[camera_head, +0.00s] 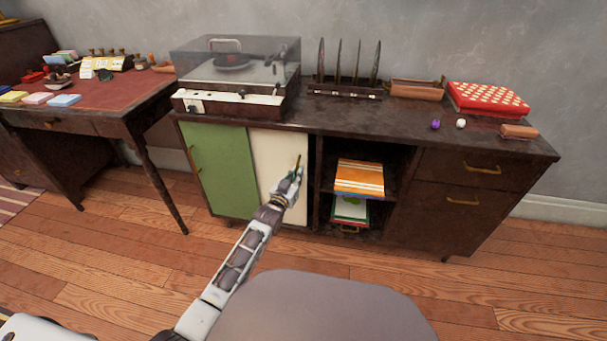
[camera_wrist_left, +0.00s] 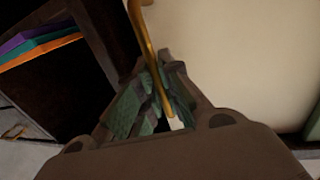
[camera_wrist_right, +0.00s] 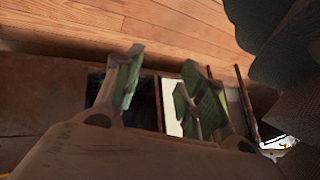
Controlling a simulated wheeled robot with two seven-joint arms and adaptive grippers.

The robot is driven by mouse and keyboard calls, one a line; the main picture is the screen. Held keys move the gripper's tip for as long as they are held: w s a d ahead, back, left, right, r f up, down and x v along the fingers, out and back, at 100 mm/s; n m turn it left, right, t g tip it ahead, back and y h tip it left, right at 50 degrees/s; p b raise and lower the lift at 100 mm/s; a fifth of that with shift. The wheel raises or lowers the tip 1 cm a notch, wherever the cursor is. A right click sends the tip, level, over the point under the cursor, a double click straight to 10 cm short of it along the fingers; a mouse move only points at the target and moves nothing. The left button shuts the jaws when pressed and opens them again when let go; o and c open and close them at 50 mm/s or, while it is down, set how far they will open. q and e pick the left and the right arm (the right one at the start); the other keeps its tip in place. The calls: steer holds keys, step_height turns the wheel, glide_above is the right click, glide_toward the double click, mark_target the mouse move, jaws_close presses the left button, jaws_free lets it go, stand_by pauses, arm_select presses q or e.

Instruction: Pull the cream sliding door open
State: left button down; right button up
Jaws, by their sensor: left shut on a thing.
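The cream sliding door (camera_head: 272,160) stands in the low dark cabinet, between the green door and the open shelf. It also fills much of the left wrist view (camera_wrist_left: 240,60). Its upright brass handle (camera_head: 298,164) is near the door's right edge. My left gripper (camera_head: 293,180) is at this handle. In the left wrist view the handle (camera_wrist_left: 146,45) runs down between the closed fingers (camera_wrist_left: 155,95). My right gripper (camera_wrist_right: 155,90) shows only in its own wrist view, with its fingers apart and nothing between them.
The green door (camera_head: 222,168) is left of the cream door. The open shelf right of it holds orange sleeves (camera_head: 359,177). A record player (camera_head: 235,75) and a rack (camera_head: 346,88) stand on top. A desk (camera_head: 110,95) stands at the left. Wooden floor lies in front.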

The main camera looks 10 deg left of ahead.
arm_select(q)
steer(key=p, duration=0.4)
glide_toward(263, 161)
steer(key=w, duration=0.1)
steer(key=w+d, duration=0.1)
steer(key=w, duration=0.1)
steer(key=w+d, duration=0.1)
steer(key=w, duration=0.1)
steer(key=shift+d+f, duration=0.1)
steer(key=shift+a, duration=0.65)
arm_select(e)
steer(key=shift+g+h, duration=0.4)
steer(key=shift+g, duration=0.1)
steer(key=shift+s+d+r, duration=0.1)
steer(key=shift+d+r, duration=0.05)
steer(key=shift+r, duration=0.8)
steer(key=shift+s+d+r, duration=0.15)
steer(key=shift+d+r, duration=0.05)
steer(key=shift+r, duration=0.8)
steer(key=shift+s+d+r, duration=0.1)
steer(key=shift+d+r, duration=0.05)
steer(key=shift+r, duration=0.8)
arm_select(q)
steer(key=c, duration=1.6)
jaws_free()
steer(key=shift+o, duration=0.2)
arm_select(e)
steer(key=shift+w+r, duration=0.1)
arm_select(q)
steer(key=shift+s, duration=0.1)
